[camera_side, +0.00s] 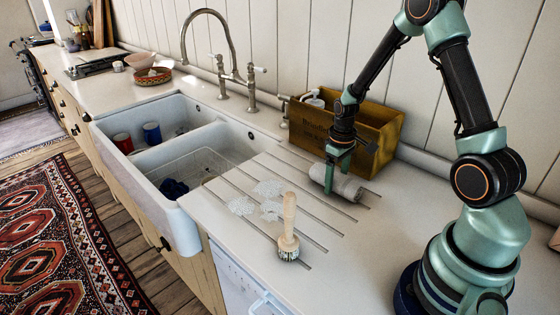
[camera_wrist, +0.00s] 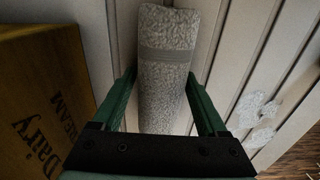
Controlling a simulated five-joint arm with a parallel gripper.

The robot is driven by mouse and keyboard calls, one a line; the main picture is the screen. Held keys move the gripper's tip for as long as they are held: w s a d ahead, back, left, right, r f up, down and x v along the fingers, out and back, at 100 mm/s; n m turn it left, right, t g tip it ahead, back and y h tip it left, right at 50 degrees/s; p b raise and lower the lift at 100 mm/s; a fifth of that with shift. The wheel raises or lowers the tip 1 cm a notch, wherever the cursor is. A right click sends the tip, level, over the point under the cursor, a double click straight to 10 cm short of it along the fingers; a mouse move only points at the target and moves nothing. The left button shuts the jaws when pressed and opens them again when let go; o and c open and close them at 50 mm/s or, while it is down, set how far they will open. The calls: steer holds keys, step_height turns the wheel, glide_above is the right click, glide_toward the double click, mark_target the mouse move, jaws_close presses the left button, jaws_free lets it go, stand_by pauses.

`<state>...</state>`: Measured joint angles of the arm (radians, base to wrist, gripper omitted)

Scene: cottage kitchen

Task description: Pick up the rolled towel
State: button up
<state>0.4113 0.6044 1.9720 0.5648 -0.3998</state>
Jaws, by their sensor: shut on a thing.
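The rolled towel (camera_side: 346,186) is a grey roll lying on the grooved drainboard in front of the wooden crate. In the wrist view the towel (camera_wrist: 165,65) stretches away between my two green fingers, with a darker band across it. My gripper (camera_side: 333,180) points down over the towel and is shut on it, one finger on each side. In the wrist view my gripper (camera_wrist: 161,85) spans the roll's width. The towel appears to rest at counter level; any small gap beneath it cannot be told.
The wooden crate (camera_side: 312,128) stands close behind the towel. The double sink (camera_side: 130,163) holds a red cup (camera_side: 123,143) and a blue cup (camera_side: 152,133). The tall tap (camera_side: 230,50) rises behind it.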

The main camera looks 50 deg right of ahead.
mark_target(337, 173)
step_height(337, 173, up, 20)
steer(key=shift+f, duration=0.15)
stand_by(0.8)
